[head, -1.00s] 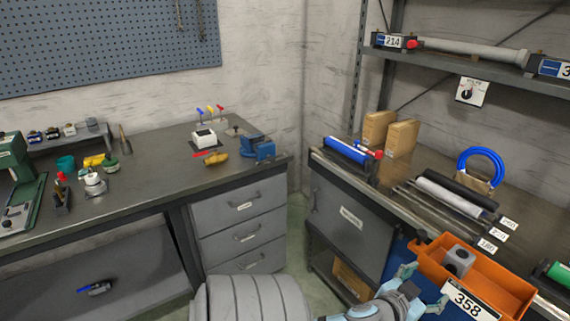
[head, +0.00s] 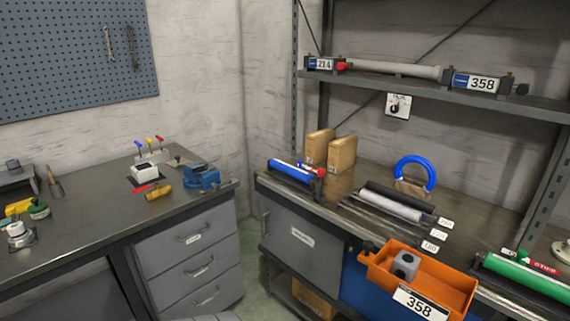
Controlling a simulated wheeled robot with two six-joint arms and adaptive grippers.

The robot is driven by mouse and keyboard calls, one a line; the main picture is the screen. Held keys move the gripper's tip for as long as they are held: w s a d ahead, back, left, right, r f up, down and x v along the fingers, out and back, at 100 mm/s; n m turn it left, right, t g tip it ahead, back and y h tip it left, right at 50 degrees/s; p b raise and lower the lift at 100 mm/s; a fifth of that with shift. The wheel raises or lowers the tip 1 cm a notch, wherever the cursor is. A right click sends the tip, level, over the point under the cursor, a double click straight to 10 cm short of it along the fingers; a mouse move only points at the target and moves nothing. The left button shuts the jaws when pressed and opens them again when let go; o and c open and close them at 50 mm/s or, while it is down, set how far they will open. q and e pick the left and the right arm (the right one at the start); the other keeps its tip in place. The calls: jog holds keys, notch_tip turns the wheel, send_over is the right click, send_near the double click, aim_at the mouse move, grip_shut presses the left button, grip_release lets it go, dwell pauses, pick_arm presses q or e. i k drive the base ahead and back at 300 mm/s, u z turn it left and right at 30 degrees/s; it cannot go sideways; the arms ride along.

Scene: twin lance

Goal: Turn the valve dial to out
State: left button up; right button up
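A small white plate with a round black dial (head: 397,106) hangs below the front edge of the wall shelf in the head view, right of centre. The lettering on the plate is too small to read, and I cannot tell which mark the dial points at. Nothing touches the dial. Neither of my grippers shows in this frame.
The shelf (head: 440,87) above the dial carries a long grey cylinder (head: 395,69) between blocks labelled 214 and 358. Below stand cardboard boxes (head: 341,152), a blue hose coil (head: 414,172), rollers and an orange bin (head: 376,270) labelled 358. A workbench (head: 90,215) stands left.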

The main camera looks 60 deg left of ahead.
aim_at(394, 109)
jog(key=u, duration=1.8)
jog(key=i, duration=1.2)
jog(key=z, duration=1.8)
